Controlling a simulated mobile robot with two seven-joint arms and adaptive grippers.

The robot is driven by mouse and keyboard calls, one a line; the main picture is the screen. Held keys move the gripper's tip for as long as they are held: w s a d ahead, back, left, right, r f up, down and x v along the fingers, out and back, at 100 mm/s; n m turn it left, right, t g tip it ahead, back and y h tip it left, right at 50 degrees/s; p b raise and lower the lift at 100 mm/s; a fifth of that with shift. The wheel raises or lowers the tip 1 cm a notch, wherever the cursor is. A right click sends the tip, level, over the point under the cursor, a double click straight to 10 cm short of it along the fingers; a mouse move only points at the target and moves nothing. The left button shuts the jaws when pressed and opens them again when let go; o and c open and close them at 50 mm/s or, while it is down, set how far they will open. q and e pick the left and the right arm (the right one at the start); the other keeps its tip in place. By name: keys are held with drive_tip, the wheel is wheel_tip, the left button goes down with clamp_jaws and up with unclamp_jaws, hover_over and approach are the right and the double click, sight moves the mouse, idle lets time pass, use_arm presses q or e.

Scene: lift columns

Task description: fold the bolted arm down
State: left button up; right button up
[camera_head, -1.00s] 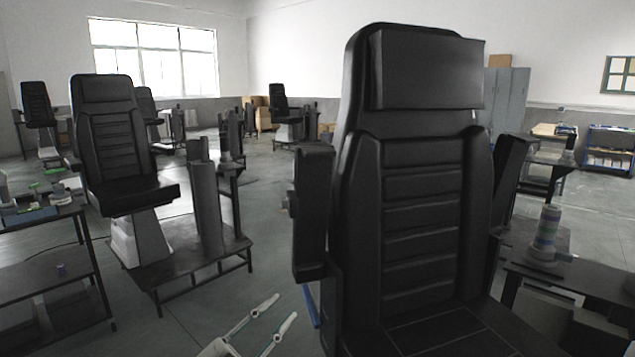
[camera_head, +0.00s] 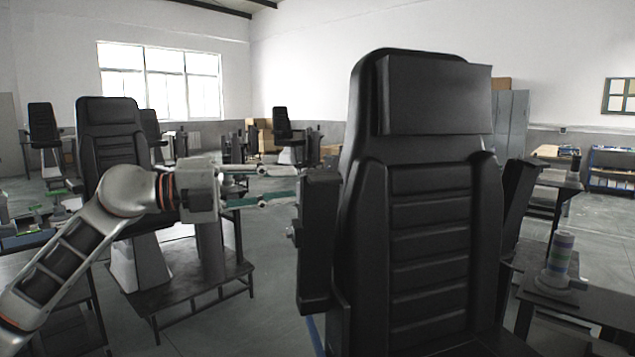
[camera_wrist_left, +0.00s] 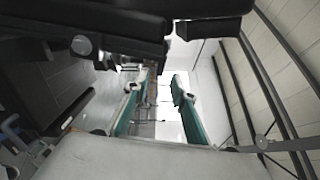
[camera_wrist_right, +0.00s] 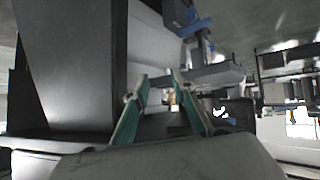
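The black high-backed seat (camera_head: 430,200) fills the right middle of the head view. Its near-left arm (camera_head: 318,255), with a round bolt on its outer side (camera_head: 291,233), stands upright beside the backrest. My left gripper (camera_head: 290,184) is open and empty, its fingers level and pointing right at the upper part of this arm; contact cannot be told. The left wrist view shows the open fingers (camera_wrist_left: 158,88) with a dark bar and bolt head (camera_wrist_left: 82,45) above. My right gripper (camera_wrist_right: 160,86) is open and empty in the right wrist view, outside the head view.
The seat's other arm (camera_head: 518,205) also stands up on the right. A low table with a striped stack (camera_head: 560,250) is at the right. A second black seat (camera_head: 108,130) on a platform stands behind my left arm. Open floor lies between the seats.

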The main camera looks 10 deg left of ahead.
sight(309, 182)
use_arm(q)
drive_tip(key=x, duration=0.7)
drive_tip(key=shift+d+p, duration=0.1)
drive_tip(key=shift+p, duration=0.25)
clamp_jaws()
